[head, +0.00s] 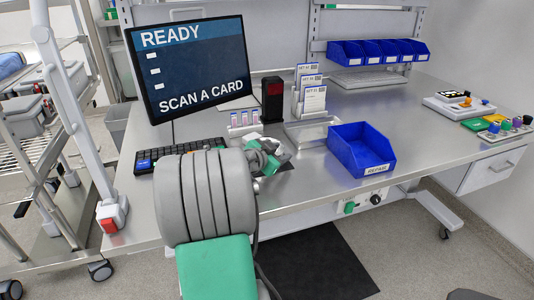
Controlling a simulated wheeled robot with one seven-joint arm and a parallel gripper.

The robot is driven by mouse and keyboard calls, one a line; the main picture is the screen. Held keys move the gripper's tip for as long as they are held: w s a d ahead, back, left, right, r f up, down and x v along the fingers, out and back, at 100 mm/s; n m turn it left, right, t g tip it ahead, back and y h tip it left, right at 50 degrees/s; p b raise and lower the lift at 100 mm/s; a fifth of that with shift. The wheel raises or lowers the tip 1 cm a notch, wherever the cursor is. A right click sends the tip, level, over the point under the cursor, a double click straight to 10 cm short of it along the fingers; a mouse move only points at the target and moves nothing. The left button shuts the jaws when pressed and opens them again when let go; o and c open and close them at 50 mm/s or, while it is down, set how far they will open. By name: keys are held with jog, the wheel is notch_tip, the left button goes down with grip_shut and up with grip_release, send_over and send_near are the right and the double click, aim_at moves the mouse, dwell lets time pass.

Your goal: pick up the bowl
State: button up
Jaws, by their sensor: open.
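I cannot make out a bowl in the head view. An open blue bin (362,150) with a "REPAIR" label sits at the front edge of the metal bench (310,192). My gripper (270,158) is over the bench, left of the blue bin and apart from it. It is open, but its fingers are small and mostly hidden by my thick grey and green arm. What lies under and just behind my gripper is partly hidden too.
A monitor (187,68) reading "SCAN A CARD" and a keyboard (176,154) are on the left. A card holder (310,103) stands behind the blue bin. Small blue bins (378,54) line the back. Colored parts (497,125) lie at right. Bare bench lies right of the blue bin.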

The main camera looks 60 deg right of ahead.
grip_shut()
dwell(0.4)
